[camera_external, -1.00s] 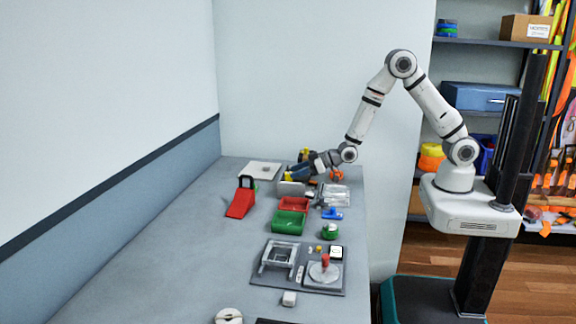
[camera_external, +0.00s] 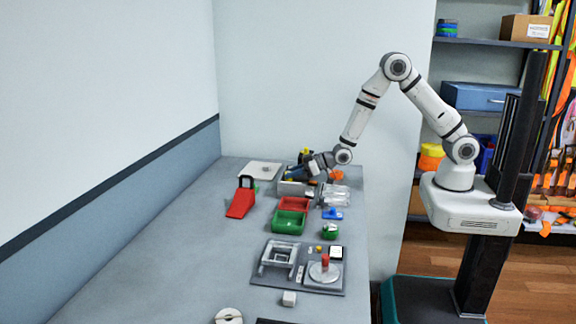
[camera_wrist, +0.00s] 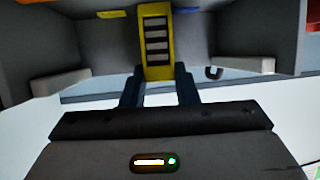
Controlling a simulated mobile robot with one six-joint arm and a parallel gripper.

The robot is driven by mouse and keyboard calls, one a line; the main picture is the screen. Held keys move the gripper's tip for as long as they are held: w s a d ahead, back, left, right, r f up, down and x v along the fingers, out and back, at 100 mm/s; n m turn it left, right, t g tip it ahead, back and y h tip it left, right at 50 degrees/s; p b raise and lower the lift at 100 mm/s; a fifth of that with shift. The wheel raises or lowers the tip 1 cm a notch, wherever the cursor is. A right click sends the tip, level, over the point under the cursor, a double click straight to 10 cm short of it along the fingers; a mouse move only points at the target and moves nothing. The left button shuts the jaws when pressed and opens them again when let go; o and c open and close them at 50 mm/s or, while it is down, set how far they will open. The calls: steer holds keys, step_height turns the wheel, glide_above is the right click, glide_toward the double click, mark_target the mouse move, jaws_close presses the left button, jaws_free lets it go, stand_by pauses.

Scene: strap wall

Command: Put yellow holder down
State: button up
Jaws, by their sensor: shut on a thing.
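The yellow holder (camera_wrist: 157,45) is upright between my fingers in the wrist view. It has a dark face with several pale grey bars. My gripper (camera_wrist: 158,76) is shut on its lower part. In the external view my gripper (camera_external: 297,172) is at the far end of the bench, over or just inside a grey open bin (camera_external: 292,189). Grey bin walls (camera_wrist: 88,50) surround the holder in the wrist view. I cannot tell whether the holder touches the bin floor.
A red bin (camera_external: 294,204) and a green bin (camera_external: 288,222) stand on the near side. Clear packaging (camera_external: 337,194) lies at the right, a red stand (camera_external: 241,203) at the left, and a white plate (camera_external: 261,170) behind. The left bench top is clear.

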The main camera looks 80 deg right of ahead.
jaws_close()
steer(key=shift+r, duration=0.1)
step_height(320, 180, up, 10)
steer(key=shift+f+b, duration=0.25)
steer(key=shift+b, duration=0.55)
steer(key=w+a+n+y, duration=0.15)
steer(key=w+a, duration=0.25)
steer(key=a, duration=1.2)
steer(key=w+a+n+y, duration=0.15)
steer(key=w+a, duration=0.25)
steer(key=a, duration=1.3)
steer(key=shift+g, duration=0.3)
steer(key=shift+a+f, duration=0.2)
steer(key=shift+f, duration=2.25)
steer(key=shift+a+f, duration=0.15)
steer(key=shift+f, duration=2.3)
